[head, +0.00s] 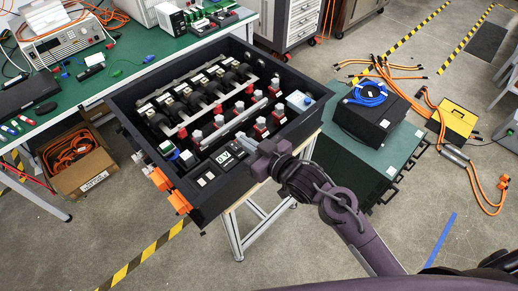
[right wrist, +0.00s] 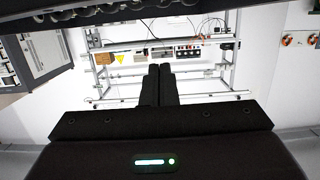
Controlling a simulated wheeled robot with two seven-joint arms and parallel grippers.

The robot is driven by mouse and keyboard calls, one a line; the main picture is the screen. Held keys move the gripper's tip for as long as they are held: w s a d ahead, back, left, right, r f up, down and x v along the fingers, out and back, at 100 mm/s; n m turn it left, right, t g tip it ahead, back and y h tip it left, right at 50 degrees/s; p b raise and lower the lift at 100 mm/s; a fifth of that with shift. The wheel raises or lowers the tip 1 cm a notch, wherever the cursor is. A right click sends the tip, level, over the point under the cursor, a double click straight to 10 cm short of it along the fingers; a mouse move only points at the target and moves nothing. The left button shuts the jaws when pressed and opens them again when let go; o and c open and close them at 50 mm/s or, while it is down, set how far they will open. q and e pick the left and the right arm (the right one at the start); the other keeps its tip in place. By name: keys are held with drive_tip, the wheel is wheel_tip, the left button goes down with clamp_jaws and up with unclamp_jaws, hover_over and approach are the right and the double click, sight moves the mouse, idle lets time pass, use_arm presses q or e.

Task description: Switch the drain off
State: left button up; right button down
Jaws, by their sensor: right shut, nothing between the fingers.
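A black open-topped box (head: 120,97) stands on a metal frame. On its near inside edge is a small panel with a display (head: 224,157) that seems to read 0 V. Left of the display, dark rocker-like switches (head: 205,179) sit on the same panel; their labels and positions are too small to read, so I cannot tell which is the drain switch. My right gripper (head: 250,146) is shut and empty over the near edge of the box, just right of the display. Its closed fingers also show in the right wrist view (right wrist: 160,78). My left gripper is not in view.
The box holds rows of cylindrical parts and red-and-grey terminals (head: 219,122), with a pale unit (head: 299,101) at its right corner. Orange connectors (head: 179,202) stick out at the left front. A green bench (head: 150,55) stands behind; a green-topped cabinet (head: 350,154) stands right.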

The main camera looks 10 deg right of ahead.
drive_tip(key=v, duration=0.4)
drive_tip(key=shift+s+d+r+b, duration=0.2)
drive_tip(key=shift+d+r+b, duration=0.05)
drive_tip(key=shift+r+b, duration=0.2)
